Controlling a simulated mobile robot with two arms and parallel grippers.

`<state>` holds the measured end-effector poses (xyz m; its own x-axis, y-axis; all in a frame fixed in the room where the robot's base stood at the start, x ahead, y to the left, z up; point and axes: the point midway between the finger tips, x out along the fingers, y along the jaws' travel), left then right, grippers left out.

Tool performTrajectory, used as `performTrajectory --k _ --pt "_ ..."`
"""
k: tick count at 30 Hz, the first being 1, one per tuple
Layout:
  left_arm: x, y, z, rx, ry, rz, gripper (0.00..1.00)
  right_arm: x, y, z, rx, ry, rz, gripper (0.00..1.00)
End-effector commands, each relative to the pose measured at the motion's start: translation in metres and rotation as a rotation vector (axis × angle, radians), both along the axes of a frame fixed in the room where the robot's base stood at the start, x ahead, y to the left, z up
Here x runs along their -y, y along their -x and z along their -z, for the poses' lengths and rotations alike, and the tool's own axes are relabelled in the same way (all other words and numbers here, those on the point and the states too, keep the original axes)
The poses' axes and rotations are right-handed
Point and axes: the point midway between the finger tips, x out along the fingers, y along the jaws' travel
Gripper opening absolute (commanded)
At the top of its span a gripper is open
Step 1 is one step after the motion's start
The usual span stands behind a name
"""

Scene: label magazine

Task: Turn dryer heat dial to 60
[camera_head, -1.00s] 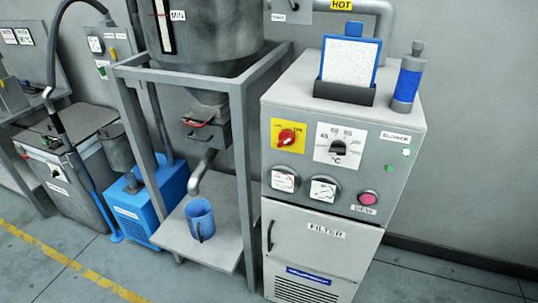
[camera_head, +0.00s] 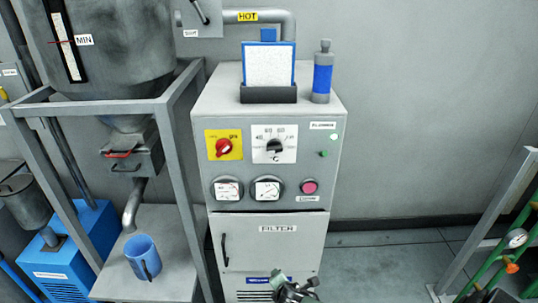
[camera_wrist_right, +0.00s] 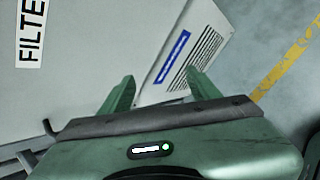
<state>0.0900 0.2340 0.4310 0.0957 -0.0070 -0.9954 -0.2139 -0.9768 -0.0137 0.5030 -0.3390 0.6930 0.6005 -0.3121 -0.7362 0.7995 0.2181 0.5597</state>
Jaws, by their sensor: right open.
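The heat dial (camera_head: 274,148) is a black knob on a white scale plate (camera_head: 287,133) on the upper front of the grey dryer cabinet (camera_head: 325,190). The scale carries numbers around the knob's top; its exact pointing is too small to tell. My right gripper (camera_head: 293,285) is at the bottom of the head view, in front of the lower filter door and well below the dial, touching nothing I can see. In the right wrist view its green fingers (camera_wrist_right: 163,88) are spread apart and empty, facing the cabinet's lower front. My left gripper is not in view.
A red switch on a yellow plate (camera_head: 223,146) sits left of the dial. Two gauges (camera_head: 267,189) and a pink button (camera_head: 309,187) are below. A hopper frame with a blue cup (camera_head: 143,256) stands left. Floor right of the cabinet is clear up to a rack (camera_head: 490,225).

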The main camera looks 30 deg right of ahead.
Motion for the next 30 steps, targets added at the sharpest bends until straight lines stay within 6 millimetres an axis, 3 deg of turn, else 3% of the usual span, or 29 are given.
performTrajectory --k 1,3,5,6,9,12,15,18,23,30 --pt "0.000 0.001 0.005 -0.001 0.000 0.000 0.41 0.005 -0.035 -0.052 0.049 0.138 -0.101 0.62" --pt "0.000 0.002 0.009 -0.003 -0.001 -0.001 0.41 0.008 -0.064 -0.123 0.087 0.346 -0.222 0.62" --pt "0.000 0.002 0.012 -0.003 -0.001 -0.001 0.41 0.008 -0.080 -0.185 0.113 0.528 -0.300 0.62" --pt "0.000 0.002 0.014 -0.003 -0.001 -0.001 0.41 0.007 -0.086 -0.224 0.126 0.646 -0.341 0.62" --pt "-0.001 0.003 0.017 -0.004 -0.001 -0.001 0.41 0.003 -0.085 -0.312 0.140 0.911 -0.400 0.62" --pt "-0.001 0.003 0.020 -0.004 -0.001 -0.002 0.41 0.000 -0.072 -0.376 0.134 1.106 -0.417 0.62" --pt "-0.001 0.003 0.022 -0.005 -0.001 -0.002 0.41 -0.003 -0.058 -0.415 0.120 1.228 -0.416 0.62" --pt "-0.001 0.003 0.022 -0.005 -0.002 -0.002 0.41 -0.003 -0.051 -0.434 0.110 1.287 -0.413 0.62" --pt "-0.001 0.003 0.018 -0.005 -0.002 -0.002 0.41 0.004 -0.060 -0.439 0.102 1.304 -0.410 0.62" --pt "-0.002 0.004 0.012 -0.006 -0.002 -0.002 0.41 0.025 -0.093 -0.439 0.103 1.301 -0.412 0.62"
